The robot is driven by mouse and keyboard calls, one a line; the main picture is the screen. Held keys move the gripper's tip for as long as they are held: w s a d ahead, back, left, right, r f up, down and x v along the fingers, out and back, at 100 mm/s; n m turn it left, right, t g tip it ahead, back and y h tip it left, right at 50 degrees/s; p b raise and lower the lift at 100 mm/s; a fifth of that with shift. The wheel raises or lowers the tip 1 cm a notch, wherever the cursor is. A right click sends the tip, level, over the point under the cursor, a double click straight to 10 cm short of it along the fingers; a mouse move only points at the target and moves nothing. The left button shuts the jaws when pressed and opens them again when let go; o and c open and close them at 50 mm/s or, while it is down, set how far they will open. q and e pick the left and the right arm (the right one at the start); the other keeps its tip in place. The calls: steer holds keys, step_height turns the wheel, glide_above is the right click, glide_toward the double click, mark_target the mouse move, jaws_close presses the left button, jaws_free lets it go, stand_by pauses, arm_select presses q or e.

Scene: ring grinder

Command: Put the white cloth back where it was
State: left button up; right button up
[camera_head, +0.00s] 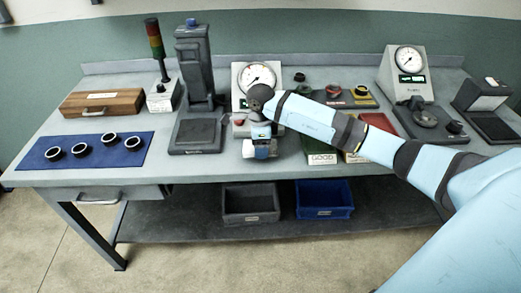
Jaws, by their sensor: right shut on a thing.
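My right arm reaches in from the right, and its gripper (261,148) points down over the front middle of the workbench. It is shut on a small whitish thing that looks like the white cloth; the hand covers most of it, so its outline is hard to tell. I cannot tell whether the cloth touches the bench. No other white cloth shows. My left gripper is not in view.
A blue mat (105,143) with several dark rings lies at the left, near a wooden case (102,103). A dark press (195,75), a dial gauge (257,74), a green GOOD tray (322,158) and a red tray surround the hand. Grey (250,217) and blue (324,212) bins sit below.

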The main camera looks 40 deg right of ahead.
step_height(320, 180, down, 3)
steer(key=shift+r, duration=0.1)
steer(key=o, duration=0.9)
